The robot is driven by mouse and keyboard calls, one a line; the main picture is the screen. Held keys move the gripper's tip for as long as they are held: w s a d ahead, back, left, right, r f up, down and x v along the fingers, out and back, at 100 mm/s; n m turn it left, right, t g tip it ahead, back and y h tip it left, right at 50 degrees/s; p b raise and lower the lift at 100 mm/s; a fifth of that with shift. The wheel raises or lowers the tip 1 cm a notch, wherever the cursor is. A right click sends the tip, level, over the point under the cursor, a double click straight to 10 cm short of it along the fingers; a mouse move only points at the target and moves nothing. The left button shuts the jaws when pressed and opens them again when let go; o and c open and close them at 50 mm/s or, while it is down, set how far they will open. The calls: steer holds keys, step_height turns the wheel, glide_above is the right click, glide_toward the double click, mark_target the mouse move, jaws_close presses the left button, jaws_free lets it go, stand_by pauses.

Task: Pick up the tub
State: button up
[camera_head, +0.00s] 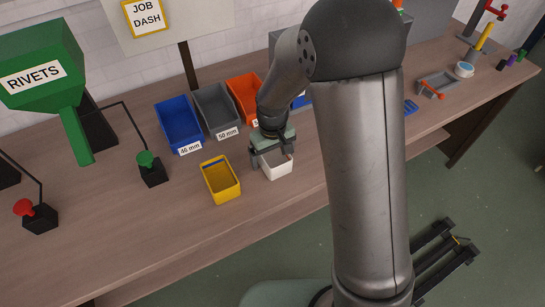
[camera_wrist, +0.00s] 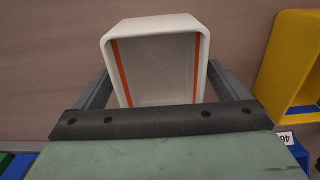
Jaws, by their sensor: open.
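The white tub (camera_head: 277,166) stands on the wooden bench in the head view, just right of the yellow tub. In the wrist view the tub (camera_wrist: 156,30) is empty inside, with orange stripes on its inner walls. My gripper (camera_head: 272,158) is right above the tub, pointing down at it. In the wrist view the gripper (camera_wrist: 158,85) is open, with one finger on each side of the tub. I cannot tell whether the fingers touch its walls. The lower part of the fingers is hidden behind the tub.
A yellow tub (camera_head: 221,182) stands close on the left. Blue (camera_head: 178,125), grey (camera_head: 216,108) and orange (camera_head: 244,92) bins line the back. A green rivet hopper (camera_head: 45,70) and a green-button box (camera_head: 151,170) are further left. The bench front (camera_head: 215,235) is clear.

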steer(key=c, duration=1.1)
steer(key=shift+o, duration=0.2)
steer(key=shift+r, duration=0.15)
